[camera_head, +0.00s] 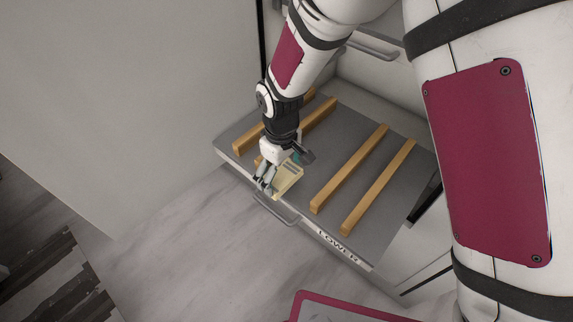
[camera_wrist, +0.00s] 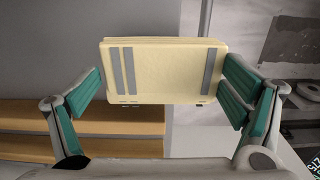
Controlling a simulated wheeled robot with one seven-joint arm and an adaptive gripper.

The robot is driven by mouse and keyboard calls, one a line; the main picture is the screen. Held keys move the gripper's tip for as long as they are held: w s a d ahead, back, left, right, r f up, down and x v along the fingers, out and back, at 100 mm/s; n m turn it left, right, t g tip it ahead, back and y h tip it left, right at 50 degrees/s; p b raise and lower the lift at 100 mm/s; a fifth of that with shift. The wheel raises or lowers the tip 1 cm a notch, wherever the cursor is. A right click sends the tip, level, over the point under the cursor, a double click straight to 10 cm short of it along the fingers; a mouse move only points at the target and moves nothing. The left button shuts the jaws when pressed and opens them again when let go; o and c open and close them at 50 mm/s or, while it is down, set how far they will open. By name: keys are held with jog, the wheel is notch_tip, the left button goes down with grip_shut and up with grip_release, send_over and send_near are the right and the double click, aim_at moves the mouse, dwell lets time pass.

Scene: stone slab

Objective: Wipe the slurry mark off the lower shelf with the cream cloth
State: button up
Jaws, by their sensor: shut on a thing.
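The cream cloth (camera_head: 288,179) is a thick folded pad with grey stripes; it fills the upper middle of the wrist view (camera_wrist: 165,75). My gripper (camera_head: 277,172) is shut on it, with a green-padded finger at each side of the cloth in the wrist view (camera_wrist: 163,90). The lower shelf (camera_head: 352,148) is a grey pulled-out board with LOWER on its front edge. My gripper and the cloth are over its front left part, near the edge. I cannot tell whether the cloth touches the shelf. No slurry mark can be made out; my arm and the cloth hide part of the surface.
Several wooden bars lie across the shelf: two on the right, a near one (camera_head: 348,170) and an outer one (camera_head: 378,188), and others on the left (camera_head: 248,135), partly behind my arm. A handle (camera_head: 276,211) sticks out from the shelf front. Pale floor in front is clear.

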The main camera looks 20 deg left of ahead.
jog(key=shift+r+p, duration=1.45)
jog(key=shift+r, duration=1.25)
